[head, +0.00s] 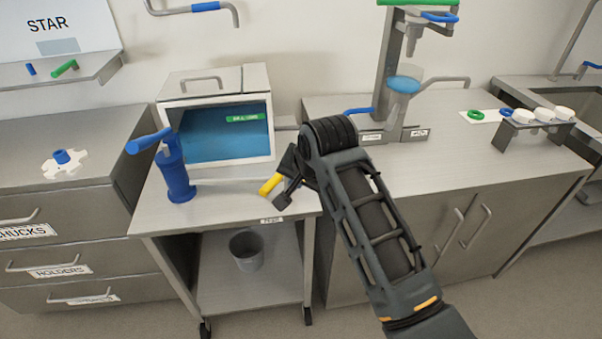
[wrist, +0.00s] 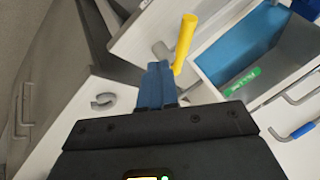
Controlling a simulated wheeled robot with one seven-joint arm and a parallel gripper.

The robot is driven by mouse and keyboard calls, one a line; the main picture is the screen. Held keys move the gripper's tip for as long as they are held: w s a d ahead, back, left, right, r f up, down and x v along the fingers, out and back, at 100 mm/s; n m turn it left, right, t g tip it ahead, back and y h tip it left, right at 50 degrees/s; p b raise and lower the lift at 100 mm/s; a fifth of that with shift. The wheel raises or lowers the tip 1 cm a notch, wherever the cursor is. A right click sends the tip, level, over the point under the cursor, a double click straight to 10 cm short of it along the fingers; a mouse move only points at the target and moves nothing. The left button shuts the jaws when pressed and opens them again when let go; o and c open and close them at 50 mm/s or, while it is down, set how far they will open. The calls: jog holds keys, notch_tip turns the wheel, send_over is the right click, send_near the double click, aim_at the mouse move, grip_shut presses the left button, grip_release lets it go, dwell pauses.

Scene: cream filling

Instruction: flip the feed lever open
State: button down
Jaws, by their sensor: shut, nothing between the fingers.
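A lever with a yellow grip (head: 270,184) stands at the right front of the steel cart top. It also shows in the wrist view (wrist: 185,40), just beyond my fingertips. A blue lever (head: 359,112) sticks out at the left of the filling stand (head: 379,85). No readable label tells which is the feed lever. My gripper (head: 281,201) is shut and empty, pointing down beside the yellow grip. In the wrist view its blue fingers (wrist: 156,70) are together, close to the yellow grip; contact cannot be told. My arm hides part of the cart's right side.
A blue hand-pump-like device (head: 175,172) stands at the cart's left. A steel box with a blue window (head: 228,135) stands behind. A cabinet with a steel top (head: 465,130) adjoins on the right. A grey bin (head: 246,250) sits on the lower shelf.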

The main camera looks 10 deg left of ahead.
jog(key=shift+v, duration=2.4)
jog(key=shift+s+a, duration=0.1)
jog(key=shift+a, duration=0.05)
jog(key=s+d+f+t+y, duration=0.1)
jog(key=s+d+f, duration=0.3)
jog(key=s+f, duration=0.15)
jog(key=s+d+f+t, duration=0.1)
jog(key=s+d+f, duration=0.2)
jog(key=s+f, duration=0.3)
jog(key=s+d+f+t, duration=0.3)
jog(key=s+d+f, duration=0.2)
jog(key=s+d, duration=0.5)
jog(key=s+d+r+t+h, duration=0.1)
jog(key=s+d+r+h, duration=0.2)
jog(key=s, duration=0.5)
jog(key=s+d+r+t, duration=0.1)
jog(key=s+d+r, duration=0.1)
jog(key=s+d, duration=0.55)
jog(key=s+d+r+n+t+h, duration=0.2)
jog(key=s+d+r, duration=0.1)
jog(key=s+r, duration=0.8)
jog(key=shift+r, duration=0.3)
